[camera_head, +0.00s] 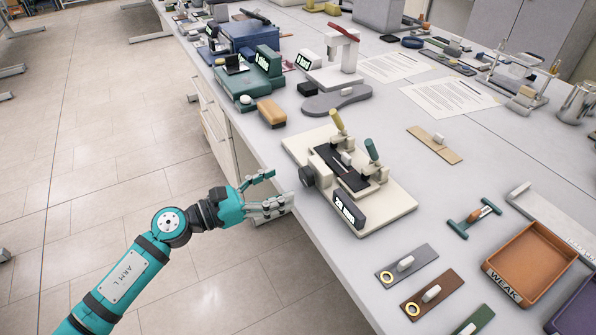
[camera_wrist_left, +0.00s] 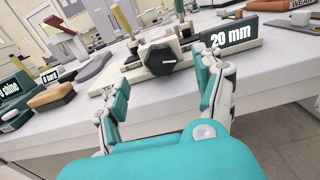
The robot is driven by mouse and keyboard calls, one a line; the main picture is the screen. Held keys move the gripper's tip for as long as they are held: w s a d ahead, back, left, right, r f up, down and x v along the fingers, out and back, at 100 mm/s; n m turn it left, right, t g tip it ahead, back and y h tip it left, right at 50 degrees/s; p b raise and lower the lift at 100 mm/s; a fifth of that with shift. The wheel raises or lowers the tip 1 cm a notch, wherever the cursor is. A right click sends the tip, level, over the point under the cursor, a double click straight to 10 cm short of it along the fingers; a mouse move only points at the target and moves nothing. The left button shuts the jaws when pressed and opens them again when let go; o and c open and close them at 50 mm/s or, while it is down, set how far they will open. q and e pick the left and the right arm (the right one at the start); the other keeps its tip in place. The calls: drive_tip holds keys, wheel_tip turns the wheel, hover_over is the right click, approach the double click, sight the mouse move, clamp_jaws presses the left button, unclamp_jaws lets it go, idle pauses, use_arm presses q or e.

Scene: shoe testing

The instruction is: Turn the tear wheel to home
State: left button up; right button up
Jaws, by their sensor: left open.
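The tear tester (camera_head: 350,180) is a cream base with a dark slide, a yellow-handled lever, a green-handled lever and a display reading "20 mm". Its black wheel (camera_head: 307,176) is on the side facing my left arm. In the left wrist view the wheel (camera_wrist_left: 160,59) is a dark knob with a small white mark, left of the "20 mm" display (camera_wrist_left: 231,40). My left gripper (camera_head: 273,189) is open and empty at the table edge, short of the wheel. In the wrist view its fingers (camera_wrist_left: 160,95) are spread below the wheel, apart from it. My right gripper is not in view.
A brown brush (camera_head: 271,112), a grey shoe sole (camera_head: 337,100) and teal devices (camera_head: 248,80) stand farther back. Sample strips (camera_head: 408,264) and a brown "WEAK" tray (camera_head: 530,262) lie to the right. The table edge runs just under the left gripper; open floor lies left.

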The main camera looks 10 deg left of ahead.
sight(302, 176)
use_arm(q)
drive_tip(key=p+x, duration=0.1)
drive_tip(key=x, duration=0.4)
drive_tip(key=shift+w+d, duration=0.25)
drive_tip(key=shift+d, duration=0.1)
drive_tip(key=c, duration=1.2)
drive_tip(key=shift+o, duration=0.2)
drive_tip(key=n+p, duration=0.1)
drive_tip(key=n, duration=0.2)
drive_tip(key=shift+n+p, duration=0.3)
drive_tip(key=shift+w+a+n+p, duration=0.1)
drive_tip(key=shift+n+p, duration=0.55)
drive_tip(key=shift+n, duration=1.05)
